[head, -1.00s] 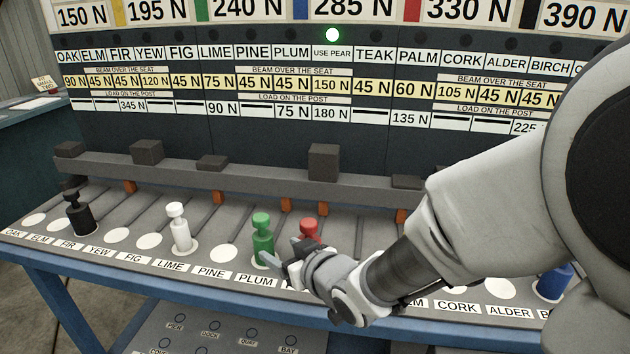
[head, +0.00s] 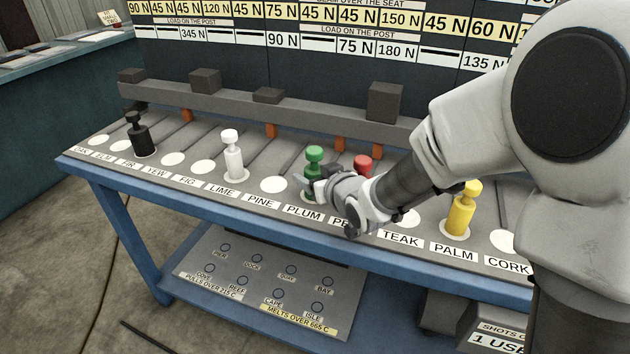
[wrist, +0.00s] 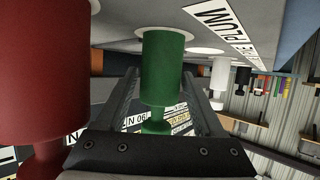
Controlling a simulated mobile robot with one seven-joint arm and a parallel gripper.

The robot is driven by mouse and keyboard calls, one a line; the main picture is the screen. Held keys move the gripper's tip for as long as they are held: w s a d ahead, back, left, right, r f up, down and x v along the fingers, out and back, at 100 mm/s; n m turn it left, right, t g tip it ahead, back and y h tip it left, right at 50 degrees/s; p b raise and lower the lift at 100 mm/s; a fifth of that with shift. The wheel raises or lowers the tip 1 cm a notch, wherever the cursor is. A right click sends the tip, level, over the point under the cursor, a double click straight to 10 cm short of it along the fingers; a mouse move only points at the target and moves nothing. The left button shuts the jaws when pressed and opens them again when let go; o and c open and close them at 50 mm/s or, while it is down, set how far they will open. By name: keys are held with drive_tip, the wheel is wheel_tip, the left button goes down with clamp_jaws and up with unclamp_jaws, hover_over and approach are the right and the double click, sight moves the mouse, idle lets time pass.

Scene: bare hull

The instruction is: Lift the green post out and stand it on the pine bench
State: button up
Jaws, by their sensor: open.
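The green post (head: 314,160) stands upright on the seat labelled PLUM on the long bench (head: 250,214). The PINE seat (head: 273,184), a bare white disc, is just left of it. My gripper (head: 308,184) is low at the green post, open. In the wrist view, the green post (wrist: 163,70) shows between the two spread fingers of my gripper (wrist: 165,90), with a gap visible at its sides. My gripper hides part of the green post's lower body in the head view.
The red post (head: 362,165) stands close on the right, at PEAR, and looms large in the wrist view (wrist: 35,70). The white post (head: 233,155) is at LIME, the black post (head: 139,138) at FIR, the yellow post (head: 463,210) at PALM. A grey beam (head: 225,105) with dark blocks runs behind.

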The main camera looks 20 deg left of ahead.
drive_tip(key=shift+c, duration=0.2)
clamp_jaws()
drive_tip(key=shift+r, duration=0.15)
